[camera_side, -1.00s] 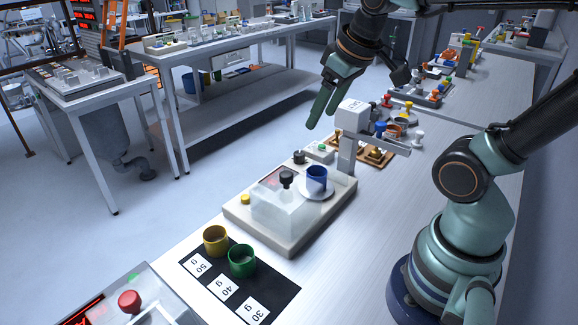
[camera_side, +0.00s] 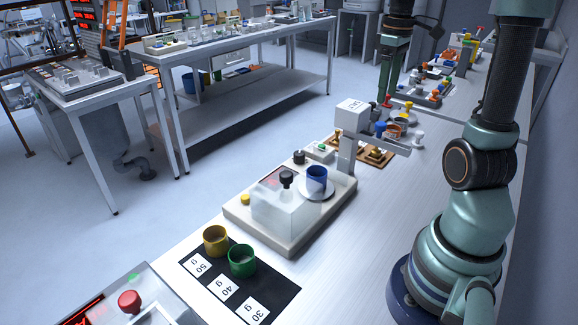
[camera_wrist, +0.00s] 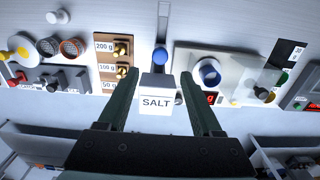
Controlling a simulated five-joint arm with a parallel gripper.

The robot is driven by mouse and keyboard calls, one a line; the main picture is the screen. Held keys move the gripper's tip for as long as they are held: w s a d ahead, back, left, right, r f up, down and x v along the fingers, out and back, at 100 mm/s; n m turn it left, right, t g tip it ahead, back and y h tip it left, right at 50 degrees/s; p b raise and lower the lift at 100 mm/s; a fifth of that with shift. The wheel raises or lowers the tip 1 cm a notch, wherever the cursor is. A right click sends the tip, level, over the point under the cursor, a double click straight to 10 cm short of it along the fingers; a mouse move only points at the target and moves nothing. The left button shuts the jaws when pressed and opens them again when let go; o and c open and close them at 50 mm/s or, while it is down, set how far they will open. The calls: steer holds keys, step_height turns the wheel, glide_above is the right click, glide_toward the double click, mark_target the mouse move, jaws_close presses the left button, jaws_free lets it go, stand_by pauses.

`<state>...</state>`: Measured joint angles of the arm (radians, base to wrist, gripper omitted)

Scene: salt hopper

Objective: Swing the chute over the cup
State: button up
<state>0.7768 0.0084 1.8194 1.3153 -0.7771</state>
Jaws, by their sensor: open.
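The white salt hopper (camera_side: 352,115) stands on a grey post beside the scale. A pale chute arm (camera_side: 392,146) sticks out from it to the right, away from the cup, with a blue knob (camera_side: 380,130) near it. The blue cup (camera_side: 317,175) sits upright on the scale's white pan (camera_side: 318,193). My gripper (camera_side: 386,98) hangs behind the hopper, pointing down. In the wrist view my gripper (camera_wrist: 160,75) is open, with the SALT box (camera_wrist: 157,102) and blue knob (camera_wrist: 160,56) between its fingers in the picture; I cannot tell their depth. The cup (camera_wrist: 208,72) shows to the right.
The scale (camera_side: 290,235) has a clear cover (camera_side: 280,212) and a black knob (camera_side: 286,178). A yellow cup (camera_side: 215,240) and green cup (camera_side: 242,261) stand on a black mat (camera_side: 285,290) with gram labels. The table right of the scale is clear.

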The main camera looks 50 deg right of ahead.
mark_target(381, 123)
step_height(381, 123, down, 8)
stand_by(0.4)
jaws_close()
steer(key=shift+r, duration=0.1)
stand_by(1.2)
